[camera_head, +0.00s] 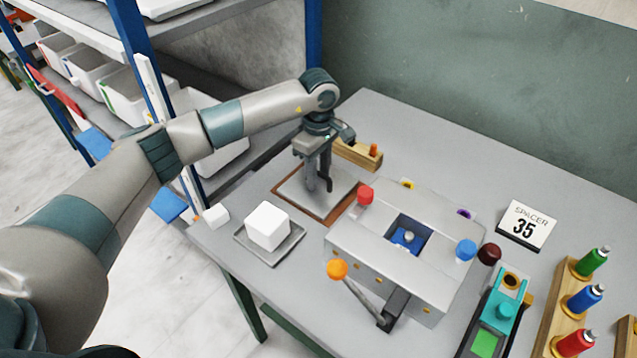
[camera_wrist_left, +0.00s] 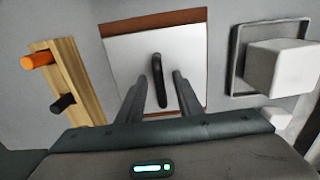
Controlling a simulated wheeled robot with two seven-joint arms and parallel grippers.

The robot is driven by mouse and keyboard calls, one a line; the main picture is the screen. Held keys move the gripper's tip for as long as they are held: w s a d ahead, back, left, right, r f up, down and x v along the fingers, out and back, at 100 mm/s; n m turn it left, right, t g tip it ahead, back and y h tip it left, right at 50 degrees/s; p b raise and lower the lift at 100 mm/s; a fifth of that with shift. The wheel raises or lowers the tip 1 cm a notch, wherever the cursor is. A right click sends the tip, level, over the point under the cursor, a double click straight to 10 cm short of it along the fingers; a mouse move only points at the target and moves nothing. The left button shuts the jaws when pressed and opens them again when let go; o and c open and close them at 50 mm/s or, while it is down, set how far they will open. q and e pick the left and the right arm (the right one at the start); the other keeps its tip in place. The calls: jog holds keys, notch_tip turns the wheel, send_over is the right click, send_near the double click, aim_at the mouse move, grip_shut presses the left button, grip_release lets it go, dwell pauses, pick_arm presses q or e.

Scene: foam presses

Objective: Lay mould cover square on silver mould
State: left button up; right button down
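The mould cover appears to be the pale silver plate (camera_head: 292,192) with a dark upright handle, lying on a brown-edged base. The plate (camera_wrist_left: 125,70) and its handle (camera_wrist_left: 158,82) also show in the left wrist view. My left gripper (camera_head: 319,188) points down over the plate, open. In the left wrist view its fingers (camera_wrist_left: 158,98) stand apart on either side of the handle, with gaps showing. The silver mould seems to be the silver box (camera_head: 365,240) to the right, with a square opening (camera_head: 407,236) showing blue inside. My right gripper is not in view.
A white block (camera_head: 268,226) sits on a grey tray (camera_head: 262,252). A wooden holder with an orange peg (camera_head: 358,153) stands behind the plate. An orange-knobbed lever (camera_head: 337,269) juts from the box's front. A spacer card (camera_head: 526,225) and colored bottles (camera_head: 585,298) are right.

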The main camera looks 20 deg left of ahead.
aim_at(319, 172)
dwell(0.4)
pick_arm(q)
grip_shut()
jog(key=shift+r, duration=0.1)
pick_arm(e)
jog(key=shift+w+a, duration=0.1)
